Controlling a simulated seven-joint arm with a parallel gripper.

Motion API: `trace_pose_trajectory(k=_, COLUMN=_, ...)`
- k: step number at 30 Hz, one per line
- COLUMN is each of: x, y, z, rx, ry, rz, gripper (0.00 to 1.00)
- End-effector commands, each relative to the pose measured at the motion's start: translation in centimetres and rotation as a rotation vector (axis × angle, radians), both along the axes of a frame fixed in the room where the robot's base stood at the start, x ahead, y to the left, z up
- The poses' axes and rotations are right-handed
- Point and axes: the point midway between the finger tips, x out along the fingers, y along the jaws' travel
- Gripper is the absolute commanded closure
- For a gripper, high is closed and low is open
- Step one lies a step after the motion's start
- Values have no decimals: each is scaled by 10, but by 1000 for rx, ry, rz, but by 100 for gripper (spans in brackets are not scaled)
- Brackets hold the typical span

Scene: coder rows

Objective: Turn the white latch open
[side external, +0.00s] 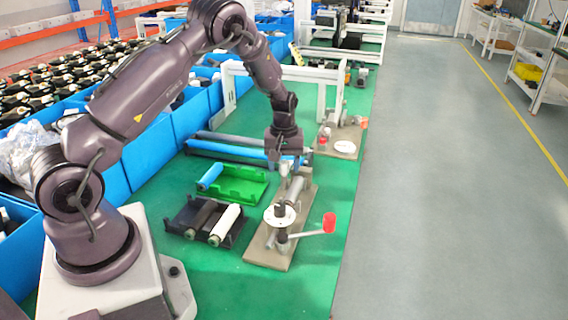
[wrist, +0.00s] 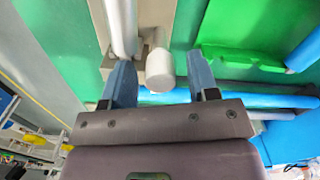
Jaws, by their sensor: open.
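A grey fixture plate (side external: 268,250) stands on the green surface in the side view. It bears a white disc (side external: 280,214), a grey roller and a white arm (side external: 306,234) with a red knob (side external: 329,222). My gripper (side external: 285,166) points down over the far end of this fixture. In the wrist view its two blue fingers (wrist: 160,72) are apart, with a short whitish cylinder (wrist: 159,66), possibly the white latch, showing between them. No contact is clear. A long pale rod (wrist: 122,28) runs beside the left finger. The disc and red knob are outside the wrist view.
A green tray (side external: 238,191) with a blue roller and a black tray (side external: 190,232) with dark and white rollers lie left of the fixture. Blue bars (side external: 235,146) lie behind. A second fixture (side external: 343,147) stands at the back right. The grey floor at right is clear.

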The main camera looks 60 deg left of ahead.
Motion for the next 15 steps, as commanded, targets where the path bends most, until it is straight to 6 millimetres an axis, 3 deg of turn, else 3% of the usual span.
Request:
trace_pose_trajectory(k=5, x=0, y=0, z=11, rx=0, ry=-1, rz=-1, gripper=46)
trace_pose_trajectory(k=15, x=1, y=0, z=84, rx=2, ry=-5, rz=-1, gripper=46)
